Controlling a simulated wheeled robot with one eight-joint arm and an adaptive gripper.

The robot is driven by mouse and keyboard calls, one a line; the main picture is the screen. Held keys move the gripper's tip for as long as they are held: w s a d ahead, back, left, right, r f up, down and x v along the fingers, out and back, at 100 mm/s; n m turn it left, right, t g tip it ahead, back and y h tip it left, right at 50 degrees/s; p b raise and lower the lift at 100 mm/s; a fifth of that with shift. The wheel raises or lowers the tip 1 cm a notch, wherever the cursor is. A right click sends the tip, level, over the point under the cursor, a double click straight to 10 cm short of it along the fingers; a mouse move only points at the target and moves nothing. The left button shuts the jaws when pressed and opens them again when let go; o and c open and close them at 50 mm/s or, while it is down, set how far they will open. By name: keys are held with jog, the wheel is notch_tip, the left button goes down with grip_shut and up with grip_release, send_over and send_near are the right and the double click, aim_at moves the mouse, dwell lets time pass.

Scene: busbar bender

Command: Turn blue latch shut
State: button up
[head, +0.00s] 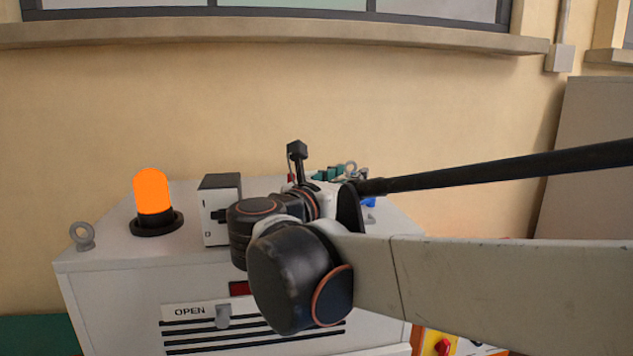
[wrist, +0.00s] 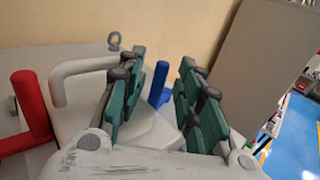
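The blue latch (wrist: 158,90) shows in the wrist view as a blue upright piece, seen through the gap between my fingers. In the head view only a small blue part (head: 369,203) shows beside my arm. My gripper (wrist: 163,73) is open, with green-padded fingers spread apart and nothing held between them. The blue piece looks to lie beyond the fingers; I cannot tell how far. In the head view the green fingers (head: 332,173) show small above my wrist, over the machine top, and my arm hides most of that area.
A red handle (wrist: 32,105) and a pale bent bar (wrist: 75,75) stand left of my fingers. The grey machine (head: 110,263) carries an orange lamp (head: 152,192), a switch box (head: 220,208) and a lifting ring (head: 82,236). The wall (head: 230,110) is close behind.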

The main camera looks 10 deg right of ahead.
jog(key=v, duration=0.5)
jog(key=shift+s, duration=0.1)
jog(key=shift+d, duration=0.1)
